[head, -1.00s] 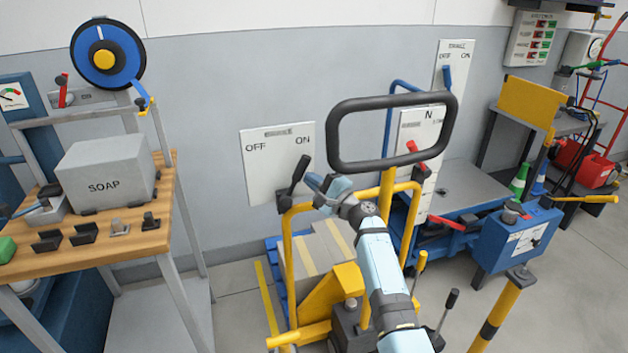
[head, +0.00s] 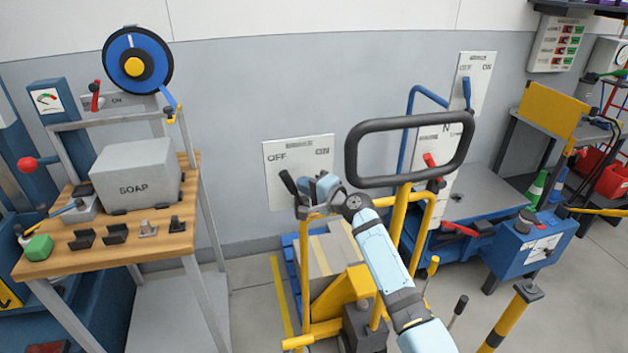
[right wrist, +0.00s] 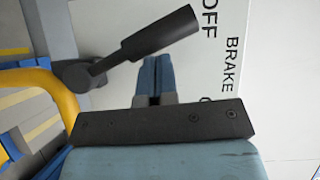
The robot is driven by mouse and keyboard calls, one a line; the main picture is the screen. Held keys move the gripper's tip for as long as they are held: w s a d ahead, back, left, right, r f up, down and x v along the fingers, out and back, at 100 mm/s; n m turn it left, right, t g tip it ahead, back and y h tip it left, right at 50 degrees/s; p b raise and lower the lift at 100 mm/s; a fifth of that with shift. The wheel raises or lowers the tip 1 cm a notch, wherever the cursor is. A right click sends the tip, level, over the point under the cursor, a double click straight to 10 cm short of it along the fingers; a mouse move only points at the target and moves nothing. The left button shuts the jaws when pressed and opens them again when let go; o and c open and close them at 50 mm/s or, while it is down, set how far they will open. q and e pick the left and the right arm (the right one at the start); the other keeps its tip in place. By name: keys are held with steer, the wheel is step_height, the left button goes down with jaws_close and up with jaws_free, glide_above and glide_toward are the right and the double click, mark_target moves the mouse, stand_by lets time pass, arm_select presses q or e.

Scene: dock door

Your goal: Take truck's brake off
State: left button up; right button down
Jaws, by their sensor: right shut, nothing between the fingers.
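The truck (head: 350,292) is a yellow frame with a large black loop handle (head: 352,150). A black brake lever (head: 288,182) is on its left post, in front of a white panel (head: 305,150) marked OFF and ON. The lever leans left, to the OFF side. In the right wrist view the lever's thick black grip (right wrist: 160,35) points toward the word OFF. My right gripper (head: 323,184) is shut and empty, just right of the lever. Its blue fingertips (right wrist: 151,62) are close below the grip; I cannot tell whether they touch it. My left gripper is out of view.
A workbench (head: 130,245) with a grey SOAP box (head: 137,175) stands at the left. A second white panel (head: 470,95) with a blue lever (head: 467,93) is behind the loop handle. Yellow tubes flank my right arm.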

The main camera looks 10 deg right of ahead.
arm_select(q)
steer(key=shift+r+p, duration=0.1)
steer(key=shift+p, duration=0.3)
arm_select(e)
steer(key=shift+a+n, duration=0.3)
steer(key=shift+a, duration=0.45)
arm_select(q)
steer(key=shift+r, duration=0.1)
arm_select(e)
steer(key=shift+s+a+f, duration=0.1)
steer(key=shift+a+f, duration=0.05)
steer(key=shift+a, duration=0.05)
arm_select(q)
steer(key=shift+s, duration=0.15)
arm_select(e)
steer(key=shift+s, duration=0.1)
